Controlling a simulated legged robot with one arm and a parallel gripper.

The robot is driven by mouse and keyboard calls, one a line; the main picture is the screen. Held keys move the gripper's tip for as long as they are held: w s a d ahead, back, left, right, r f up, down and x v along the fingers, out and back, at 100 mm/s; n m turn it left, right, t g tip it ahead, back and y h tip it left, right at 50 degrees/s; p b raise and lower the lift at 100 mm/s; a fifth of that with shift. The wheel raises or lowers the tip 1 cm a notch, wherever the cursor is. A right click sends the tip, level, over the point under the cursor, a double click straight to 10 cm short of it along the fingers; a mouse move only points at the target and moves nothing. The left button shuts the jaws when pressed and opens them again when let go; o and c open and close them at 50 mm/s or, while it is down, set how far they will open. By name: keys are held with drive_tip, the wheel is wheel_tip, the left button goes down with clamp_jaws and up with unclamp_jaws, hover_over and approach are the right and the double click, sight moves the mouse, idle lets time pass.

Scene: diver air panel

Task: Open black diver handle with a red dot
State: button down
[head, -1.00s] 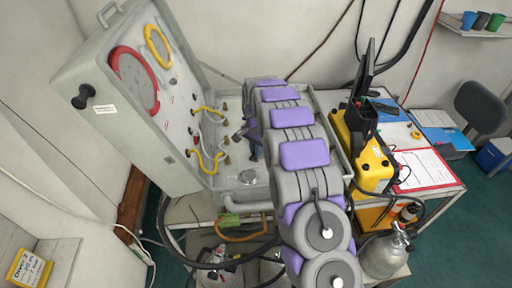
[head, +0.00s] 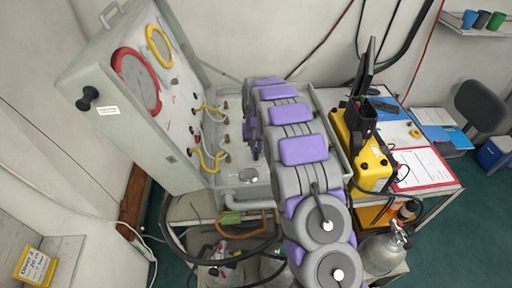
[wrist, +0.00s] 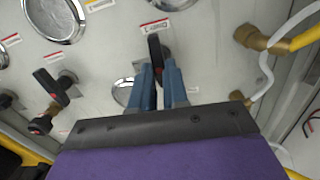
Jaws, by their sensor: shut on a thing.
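My gripper (wrist: 160,82) has its two blue fingers closed around a black handle (wrist: 154,46) on the grey panel in the wrist view. The handle stands upright in the picture and its upper end shows above the fingertips. Two other black handles with red marks, one higher (wrist: 51,87) and one lower (wrist: 42,123), sit to the left. In the head view my gripper (head: 254,149) is at the open panel case (head: 172,165), mostly hidden by my arm.
Round gauges, one of them (wrist: 55,15), surround the handles. A brass fitting with a yellow hose (wrist: 250,37) is at the right of the wrist view. In the head view, a yellow case (head: 362,150) stands right of my arm and a metal cylinder (head: 380,255) below it.

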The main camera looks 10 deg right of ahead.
drive_tip(key=shift+w+r, duration=0.15)
drive_tip(key=shift+w, duration=0.05)
idle(0.3)
drive_tip(key=c, duration=1.4)
unclamp_jaws()
drive_tip(key=shift+o, duration=1.4)
drive_tip(key=shift+s+a, duration=0.1)
wheel_tip(320, 180, up, 17)
drive_tip(key=shift+p, duration=0.3)
